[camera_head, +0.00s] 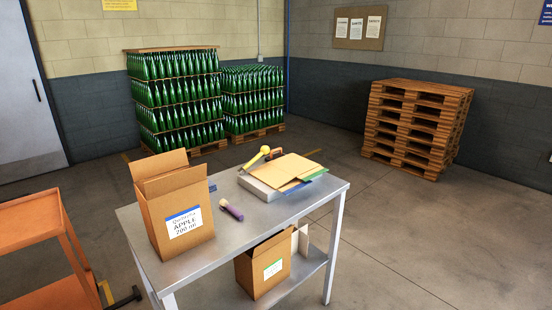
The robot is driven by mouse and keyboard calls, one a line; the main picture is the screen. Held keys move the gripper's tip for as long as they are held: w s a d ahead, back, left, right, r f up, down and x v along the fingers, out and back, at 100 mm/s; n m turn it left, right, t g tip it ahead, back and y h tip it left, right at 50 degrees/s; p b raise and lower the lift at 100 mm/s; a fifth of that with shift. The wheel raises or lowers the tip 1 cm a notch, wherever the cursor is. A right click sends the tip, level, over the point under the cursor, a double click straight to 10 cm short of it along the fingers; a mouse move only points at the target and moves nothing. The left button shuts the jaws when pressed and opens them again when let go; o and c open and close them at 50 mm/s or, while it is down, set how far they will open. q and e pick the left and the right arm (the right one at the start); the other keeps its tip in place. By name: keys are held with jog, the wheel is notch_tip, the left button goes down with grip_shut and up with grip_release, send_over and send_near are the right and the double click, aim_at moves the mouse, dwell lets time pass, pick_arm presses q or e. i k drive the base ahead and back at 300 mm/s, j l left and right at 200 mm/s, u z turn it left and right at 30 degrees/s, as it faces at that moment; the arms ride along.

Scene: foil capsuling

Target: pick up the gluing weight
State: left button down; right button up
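No object on the metal table (262,222) is clearly recognisable as the gluing weight. A yellow-headed tool (264,150) lies at the left of the sheets. A small dark brown object (274,154) shows beside it, partly hidden by the cardboard. A purple-handled object with a pale end (231,210) lies alone near the table's middle. Neither of my grippers is in view.
Another box (263,268) sits on the lower shelf. An orange cart (40,250) stands at left. Bottle stacks (178,95) and empty pallets (417,125) stand behind. The floor at right is clear.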

aim_at(271, 157)
jog(key=i+l+z, duration=0.4)
jog(key=i+z, duration=0.35)
jog(key=i+l+z, duration=0.15)
jog(key=i+z, duration=0.25)
jog(key=i, duration=0.35)
jog(key=i+z, duration=0.4)
jog(key=i, duration=0.35)
jog(key=i+u, duration=0.15)
jog(key=i, duration=0.6)
jog(key=i+l+u, duration=0.2)
jog(key=i, duration=0.6)
jog(key=i+j+u, duration=0.1)
jog(key=i+u, duration=0.2)
jog(key=u, duration=0.15)
jog(key=i+u, duration=0.3)
jog(key=u, duration=0.15)
jog(key=i+l+u, duration=0.15)
jog(key=i+u, duration=0.15)
jog(key=u, duration=0.2)
